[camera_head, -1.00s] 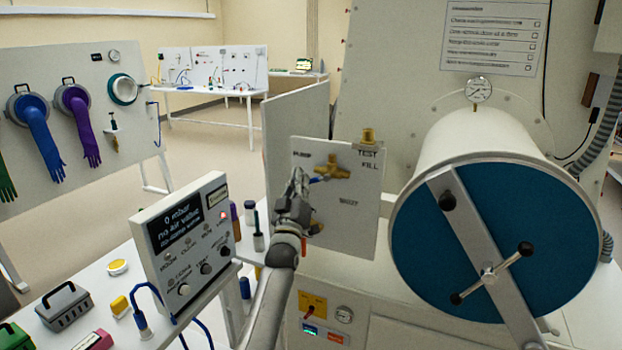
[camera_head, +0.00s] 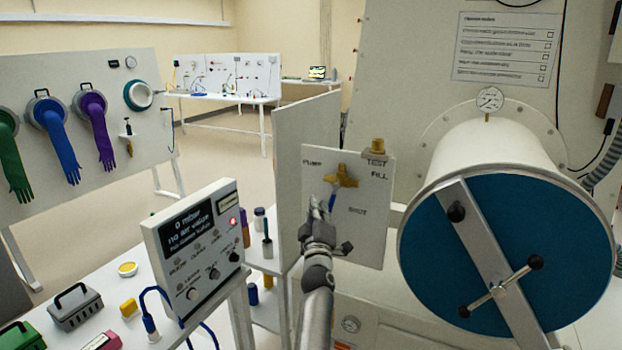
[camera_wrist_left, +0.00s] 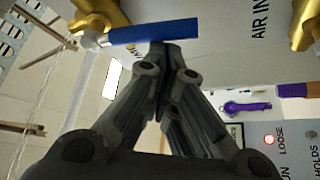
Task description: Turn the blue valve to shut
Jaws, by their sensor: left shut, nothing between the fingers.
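The blue valve handle (camera_head: 332,203) hangs from a brass valve body (camera_head: 342,180) on a white panel (camera_head: 373,235) in the head view. The handle points nearly straight down, leaning slightly left. Labels around it include PUMP, TEST and a blurred one at its lower right that looks like SHUT. My left gripper (camera_head: 316,204) is shut and empty, with its tips just left of the handle. In the left wrist view the blue handle (camera_wrist_left: 155,33) crosses right at the closed fingertips (camera_wrist_left: 172,46); whether they touch is unclear. My right gripper is out of view.
A console (camera_head: 195,245) reading 0 mbar and "no air valve" stands left of my arm, with bottles (camera_head: 266,240) behind it. A large cylinder with a blue door (camera_head: 490,255) is close on the right. A side panel (camera_head: 308,150) stands behind the valve panel.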

